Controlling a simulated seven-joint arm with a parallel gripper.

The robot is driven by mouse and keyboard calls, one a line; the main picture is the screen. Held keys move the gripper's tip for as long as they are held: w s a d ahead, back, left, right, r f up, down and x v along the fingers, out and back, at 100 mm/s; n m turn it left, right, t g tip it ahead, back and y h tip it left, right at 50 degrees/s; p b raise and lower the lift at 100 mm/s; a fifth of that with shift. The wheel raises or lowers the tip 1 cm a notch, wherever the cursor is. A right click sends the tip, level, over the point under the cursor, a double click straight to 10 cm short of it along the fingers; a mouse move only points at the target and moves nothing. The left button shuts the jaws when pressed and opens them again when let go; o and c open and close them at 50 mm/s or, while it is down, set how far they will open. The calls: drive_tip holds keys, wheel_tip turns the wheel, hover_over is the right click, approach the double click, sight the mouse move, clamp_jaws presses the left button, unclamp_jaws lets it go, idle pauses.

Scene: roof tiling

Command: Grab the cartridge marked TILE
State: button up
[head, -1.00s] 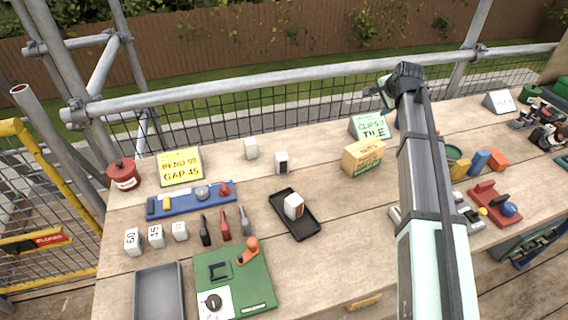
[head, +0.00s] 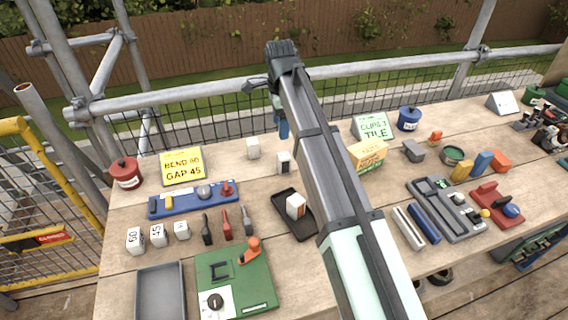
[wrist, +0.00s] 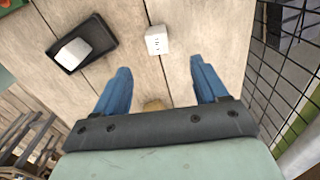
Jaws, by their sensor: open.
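I cannot read TILE on any block. The wrist view shows a block with small dark marks (wrist: 157,40) beyond my fingertips, and the tray block (wrist: 73,50) to its left. My gripper (wrist: 160,78) is open, its blue fingers apart and touching no block. In the head view one blue finger (head: 283,128) shows above the back of the bench.
A green sign reading TILE (head: 373,128) and a yellow carton (head: 367,155) stand right of my arm. A yellow sign (head: 182,166) and a blue tool rack (head: 193,200) are at left. A scaffold rail (head: 190,98) and mesh run behind the bench.

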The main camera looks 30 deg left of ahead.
sight(284, 156)
wheel_tip(284, 156, down, 8)
drive_tip(key=shift+f, duration=0.1)
drive_tip(key=shift+d+f, duration=0.3)
drive_tip(key=shift+f, duration=0.35)
drive_tip(key=f, duration=0.4)
drive_tip(key=shift+d, duration=0.2)
drive_tip(key=shift+c, duration=0.2)
drive_tip(key=c, duration=1)
drive_tip(key=shift+r, duration=0.15)
